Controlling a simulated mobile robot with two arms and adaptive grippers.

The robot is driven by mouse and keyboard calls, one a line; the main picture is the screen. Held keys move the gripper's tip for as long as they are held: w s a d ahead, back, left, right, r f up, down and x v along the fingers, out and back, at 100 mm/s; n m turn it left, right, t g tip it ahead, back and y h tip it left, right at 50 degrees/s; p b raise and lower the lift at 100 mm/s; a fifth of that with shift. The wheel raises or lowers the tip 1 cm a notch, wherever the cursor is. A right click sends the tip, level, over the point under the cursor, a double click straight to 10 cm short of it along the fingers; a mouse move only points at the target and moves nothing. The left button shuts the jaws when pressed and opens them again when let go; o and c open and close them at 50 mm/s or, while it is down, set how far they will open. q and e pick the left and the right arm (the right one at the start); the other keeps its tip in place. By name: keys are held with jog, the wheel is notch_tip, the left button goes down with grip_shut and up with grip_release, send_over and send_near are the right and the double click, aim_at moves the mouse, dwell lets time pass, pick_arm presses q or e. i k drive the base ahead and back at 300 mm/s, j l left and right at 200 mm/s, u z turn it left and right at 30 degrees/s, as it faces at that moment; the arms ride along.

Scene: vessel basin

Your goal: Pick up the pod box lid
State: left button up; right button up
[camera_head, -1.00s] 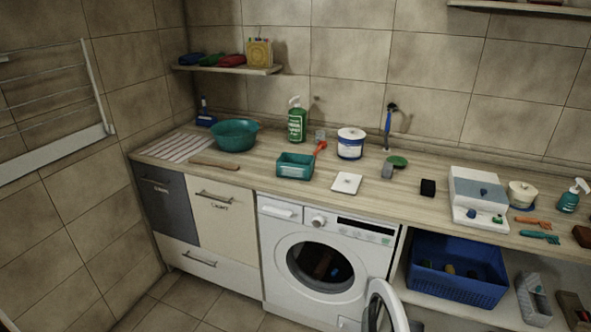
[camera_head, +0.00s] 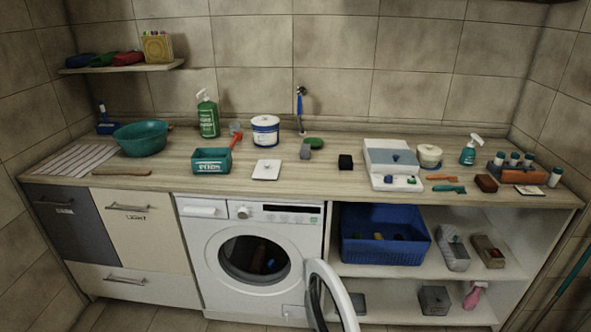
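A white square flat piece with a small dark knob, which looks like the pod box lid (camera_head: 266,170), lies flat on the wooden counter above the washing machine. Just left of it stands an open teal box (camera_head: 211,163) with white lettering on its front, too small to read surely. The lid and the box are apart. Neither of my grippers is in view.
A white-and-blue tub (camera_head: 265,131) and a red-handled tool (camera_head: 236,136) stand behind. A black cube (camera_head: 345,161) and a white case (camera_head: 391,158) are to the right. The washing machine door (camera_head: 331,298) hangs open below. Bare counter surrounds the lid.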

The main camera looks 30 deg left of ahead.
aim_at(266, 169)
jog(key=j+z, duration=0.25)
jog(key=j, duration=0.3)
jog(key=k+j+z, duration=0.1)
jog(key=j+z, duration=0.15)
jog(key=j, duration=0.25)
jog(key=k+j+z, duration=0.1)
jog(key=j+z, duration=0.15)
jog(key=j, duration=0.3)
